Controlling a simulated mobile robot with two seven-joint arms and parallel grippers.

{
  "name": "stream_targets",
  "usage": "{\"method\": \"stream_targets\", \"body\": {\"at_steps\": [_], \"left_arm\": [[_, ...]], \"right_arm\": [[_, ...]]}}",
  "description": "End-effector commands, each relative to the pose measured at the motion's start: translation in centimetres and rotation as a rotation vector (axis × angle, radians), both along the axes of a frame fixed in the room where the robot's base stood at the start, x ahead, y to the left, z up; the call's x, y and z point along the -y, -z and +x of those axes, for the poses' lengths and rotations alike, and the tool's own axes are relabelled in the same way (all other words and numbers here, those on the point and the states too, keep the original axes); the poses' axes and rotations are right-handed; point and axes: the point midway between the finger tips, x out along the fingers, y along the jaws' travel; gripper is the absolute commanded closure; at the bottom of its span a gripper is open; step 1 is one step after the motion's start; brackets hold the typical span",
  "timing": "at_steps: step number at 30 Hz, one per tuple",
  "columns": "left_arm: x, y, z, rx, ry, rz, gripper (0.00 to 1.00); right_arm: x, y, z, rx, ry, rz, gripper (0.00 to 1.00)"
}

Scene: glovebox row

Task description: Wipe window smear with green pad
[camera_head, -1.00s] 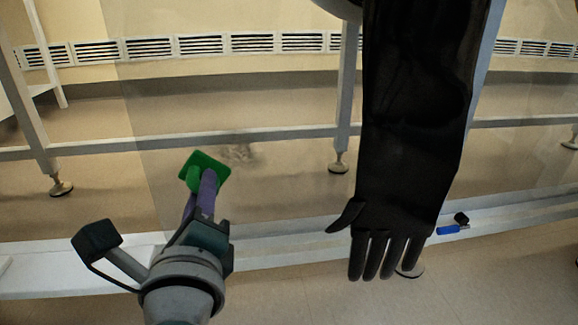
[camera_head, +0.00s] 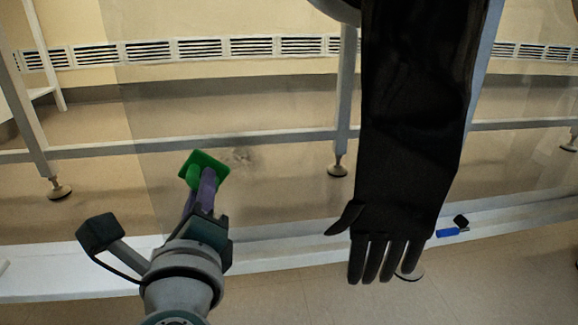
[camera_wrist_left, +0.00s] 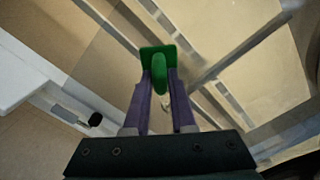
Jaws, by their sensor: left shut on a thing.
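The green pad (camera_head: 205,168) is a square plate with a rounded green handle. It is at the left middle of the head view and also shows in the left wrist view (camera_wrist_left: 158,58). My left gripper (camera_head: 202,188) has purple fingers and is shut on the pad's handle, with the plate beyond the fingertips. The smear (camera_head: 238,158) is a faint dark smudge on the clear window (camera_head: 290,185), just right of the pad in the head view. I cannot tell whether the pad touches the window. My right gripper is not in view.
A long black glove (camera_head: 410,150) hangs right of the window's smear, fingers down. Frame legs and wall vents show behind the window.

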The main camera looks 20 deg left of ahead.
Motion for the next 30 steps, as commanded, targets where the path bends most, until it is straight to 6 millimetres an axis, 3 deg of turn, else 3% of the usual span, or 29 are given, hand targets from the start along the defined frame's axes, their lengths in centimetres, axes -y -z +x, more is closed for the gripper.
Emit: {"method": "stream_targets", "body": {"at_steps": [14, 30], "left_arm": [[-0.2, 0.0, 0.7, 0.000, 0.001, -0.001, 1.00], [3.2, 0.0, 2.6, 0.000, 0.000, 0.000, 1.00]], "right_arm": [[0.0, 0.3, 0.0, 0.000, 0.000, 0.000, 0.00], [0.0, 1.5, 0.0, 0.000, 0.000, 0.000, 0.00]]}}
